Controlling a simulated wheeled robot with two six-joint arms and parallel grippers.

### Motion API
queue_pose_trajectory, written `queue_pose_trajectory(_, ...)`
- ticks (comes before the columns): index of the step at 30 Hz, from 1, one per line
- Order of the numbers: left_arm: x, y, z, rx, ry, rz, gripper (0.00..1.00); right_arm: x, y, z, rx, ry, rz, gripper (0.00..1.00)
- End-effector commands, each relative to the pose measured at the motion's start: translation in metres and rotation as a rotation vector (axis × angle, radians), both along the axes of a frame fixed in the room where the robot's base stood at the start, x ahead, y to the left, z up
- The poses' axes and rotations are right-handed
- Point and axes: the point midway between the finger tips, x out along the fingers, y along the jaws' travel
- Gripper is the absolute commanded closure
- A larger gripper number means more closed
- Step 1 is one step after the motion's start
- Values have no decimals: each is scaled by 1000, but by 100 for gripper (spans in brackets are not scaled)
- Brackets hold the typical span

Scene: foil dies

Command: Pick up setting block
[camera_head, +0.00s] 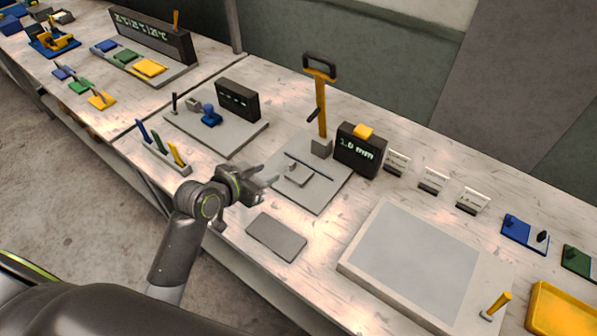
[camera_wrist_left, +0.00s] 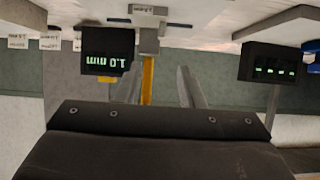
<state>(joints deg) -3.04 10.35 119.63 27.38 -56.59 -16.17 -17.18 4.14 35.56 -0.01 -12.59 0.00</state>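My left gripper (camera_head: 267,178) is open and empty, its fingers pointing at the grey press plate (camera_head: 318,193). A small pale block (camera_head: 299,172) sits on this plate, just ahead of the fingertips and apart from them. In the left wrist view, which is upside down, a small labelled block (camera_wrist_left: 148,11) shows at the top in front of the yellow post. Three labelled small blocks (camera_head: 434,180) stand in a row right of the display. Which one is the setting block I cannot tell for sure. My right gripper is not in view.
A dark display (camera_head: 359,151) reading 1.0 mm and a yellow-handled post (camera_head: 322,110) stand behind the plate. A flat grey pad (camera_head: 276,237) lies in front. A large pale tray (camera_head: 350,259) is at right. A rack of coloured tools (camera_head: 165,160) stands left of my gripper.

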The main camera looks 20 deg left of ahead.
Motion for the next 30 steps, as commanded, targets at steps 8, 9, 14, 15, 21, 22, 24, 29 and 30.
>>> queue_pose_trajectory(8,37,-14,-20,-2,3,-1,65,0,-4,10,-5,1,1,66)
queue_pose_trajectory(9,41,-16,-23,-2,3,1,65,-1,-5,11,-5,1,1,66)
queue_pose_trajectory(14,57,-21,-33,-1,2,0,65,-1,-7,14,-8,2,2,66)
queue_pose_trajectory(15,60,-22,-35,-1,2,0,65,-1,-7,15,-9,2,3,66)
queue_pose_trajectory(21,66,-24,-39,1,2,0,65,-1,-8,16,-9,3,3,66)
queue_pose_trajectory(22,67,-25,-40,0,2,-1,65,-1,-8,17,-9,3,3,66)
queue_pose_trajectory(24,70,-26,-42,0,3,0,65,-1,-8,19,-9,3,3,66)
queue_pose_trajectory(29,84,-29,-51,0,4,0,65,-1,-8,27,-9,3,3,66)
queue_pose_trajectory(30,87,-30,-53,0,3,0,65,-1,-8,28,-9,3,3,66)
